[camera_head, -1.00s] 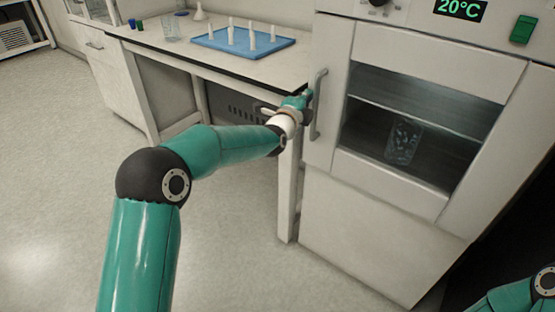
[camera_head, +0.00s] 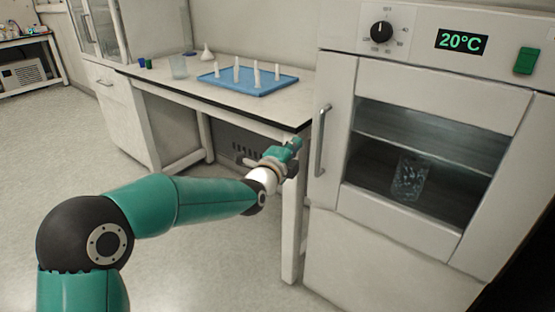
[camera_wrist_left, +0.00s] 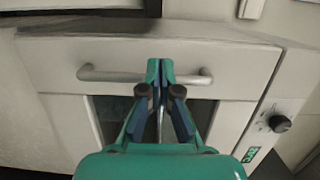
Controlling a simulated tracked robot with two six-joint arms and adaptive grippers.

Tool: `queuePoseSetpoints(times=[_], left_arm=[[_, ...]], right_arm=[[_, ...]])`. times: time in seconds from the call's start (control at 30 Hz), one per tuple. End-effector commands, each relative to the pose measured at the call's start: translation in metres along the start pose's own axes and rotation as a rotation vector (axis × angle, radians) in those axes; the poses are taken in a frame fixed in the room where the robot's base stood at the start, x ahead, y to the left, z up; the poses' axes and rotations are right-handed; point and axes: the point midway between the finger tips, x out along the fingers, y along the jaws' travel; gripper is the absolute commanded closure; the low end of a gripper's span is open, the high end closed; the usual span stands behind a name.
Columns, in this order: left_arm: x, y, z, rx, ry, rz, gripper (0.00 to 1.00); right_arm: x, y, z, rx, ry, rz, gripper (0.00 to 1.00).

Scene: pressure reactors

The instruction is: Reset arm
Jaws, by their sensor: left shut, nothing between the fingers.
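My left arm, green with black joints, reaches in from the lower left in the head view. Its left gripper (camera_head: 294,145) is shut and empty, just left of the drying oven's vertical door handle (camera_head: 322,140), with a small gap in the picture. In the left wrist view the shut fingers (camera_wrist_left: 160,68) point at a pale door, and a metal handle (camera_wrist_left: 110,75) shows behind them. The oven (camera_head: 340,70) has its door closed, and its display (camera_head: 461,41) reads 20°C. My right gripper is not in view.
A glass beaker (camera_head: 410,178) stands inside the oven behind the window. A bench (camera_head: 190,95) left of the oven holds a blue tray (camera_head: 262,90) with several white upright pieces, a beaker (camera_head: 179,67) and a funnel (camera_head: 207,52). The floor at left is clear.

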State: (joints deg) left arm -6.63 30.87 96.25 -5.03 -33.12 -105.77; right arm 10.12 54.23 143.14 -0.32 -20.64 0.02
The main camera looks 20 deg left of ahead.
Motion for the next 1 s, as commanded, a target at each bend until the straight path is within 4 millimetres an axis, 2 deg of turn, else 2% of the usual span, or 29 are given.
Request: queuePoseSetpoints(times=[0.03,0.2,0.37,0.47,0.53,0.57,0.67,0.77,0.8,0.87,0.9,0.97,1.0], left_arm=[[-0.011,-0.001,0.004,0.000,-0.002,-0.001,1.00],[-0.038,0.000,0.011,0.001,-0.005,-0.001,1.00],[-0.052,0.001,0.015,0.000,-0.008,0.001,1.00],[-0.054,0.013,0.022,-0.003,-0.018,0.021,1.00],[-0.051,0.035,0.027,-0.007,-0.024,0.056,1.00],[-0.051,0.048,0.028,-0.010,-0.025,0.077,1.00],[-0.054,0.103,0.029,-0.026,-0.025,0.176,1.00],[-0.068,0.173,0.024,-0.065,-0.018,0.313,1.00],[-0.077,0.203,0.021,-0.096,-0.018,0.375,1.00],[-0.094,0.246,0.015,-0.171,-0.023,0.469,1.00],[-0.108,0.273,0.010,-0.233,-0.032,0.535,1.00],[-0.132,0.312,0.000,-0.336,-0.053,0.634,1.00],[-0.150,0.336,-0.006,-0.411,-0.073,0.701,1.00]], right_arm=[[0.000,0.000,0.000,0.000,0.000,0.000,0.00],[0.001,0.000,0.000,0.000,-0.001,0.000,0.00],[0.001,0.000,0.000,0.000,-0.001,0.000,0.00],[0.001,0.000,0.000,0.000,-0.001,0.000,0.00],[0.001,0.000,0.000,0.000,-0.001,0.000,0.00],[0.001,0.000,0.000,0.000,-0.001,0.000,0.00],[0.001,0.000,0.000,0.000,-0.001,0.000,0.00],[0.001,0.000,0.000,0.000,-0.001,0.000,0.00],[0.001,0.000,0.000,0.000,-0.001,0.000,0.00],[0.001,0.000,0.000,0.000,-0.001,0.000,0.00],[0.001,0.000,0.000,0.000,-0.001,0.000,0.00],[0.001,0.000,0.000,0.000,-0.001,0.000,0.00],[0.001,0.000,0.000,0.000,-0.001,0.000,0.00]])
